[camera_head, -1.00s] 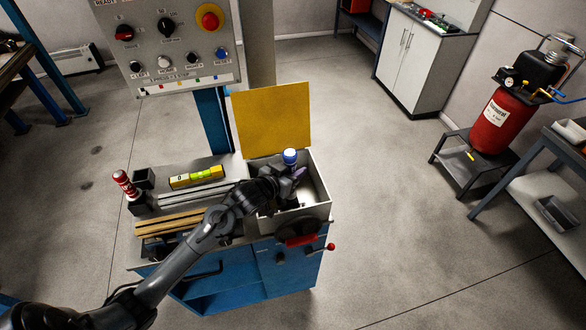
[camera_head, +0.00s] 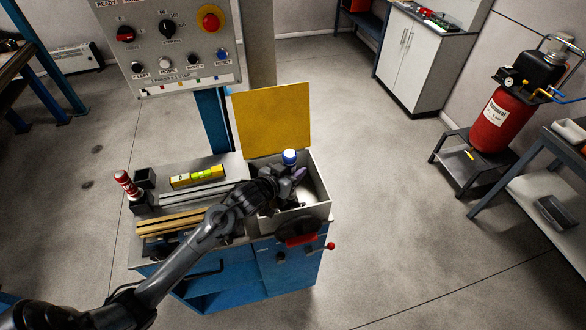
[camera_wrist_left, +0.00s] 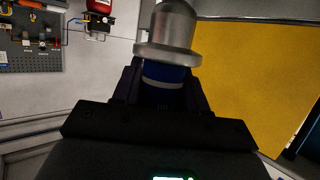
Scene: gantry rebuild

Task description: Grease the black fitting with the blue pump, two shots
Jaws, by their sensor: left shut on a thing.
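My left gripper (camera_head: 285,182) is shut on the blue pump (camera_head: 290,157), whose blue and white top stands up above the fingers over the open grey box. In the left wrist view the blue pump (camera_wrist_left: 163,76) stands between the dark fingers, with a silvery metal collar and rounded end beyond them. The black fitting cannot be made out; the arm and gripper hide part of the box's inside. A red-and-white pump-like tool (camera_head: 126,184) stands at the left end of the bench. My right gripper is not in view.
The box (camera_head: 320,184) has its yellow lid (camera_head: 273,120) raised behind it. A yellow level (camera_head: 197,177) and several bars lie on the blue bench. A control panel (camera_head: 170,45) hangs above. A red-knobbed lever (camera_head: 330,246) sticks out at the front right.

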